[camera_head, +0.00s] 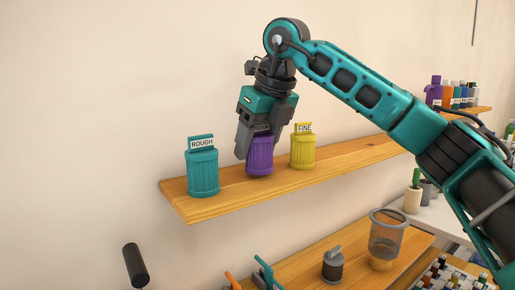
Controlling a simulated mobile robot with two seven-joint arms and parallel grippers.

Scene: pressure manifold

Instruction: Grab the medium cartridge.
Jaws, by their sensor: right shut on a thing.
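The medium cartridge appears to be the purple ribbed cylinder (260,158) on the wooden wall shelf, in the middle of three. My right gripper (255,143) comes down over it from above and is shut on its upper part. The gripper hides its label. The teal cartridge labelled ROUGH (203,173) stands to its left. The yellow cartridge labelled FINE (302,151) stands close to its right. The purple cartridge is upright and seems to rest on the shelf or sit just at its surface. My left gripper is not in view.
The wooden shelf (215,205) has a free left end and bare room right of the yellow cartridge. Below are a clear cup-like vessel (386,238) and a small dark cylinder (333,266) on a lower wooden board. Small coloured bottles (447,93) stand at the far right.

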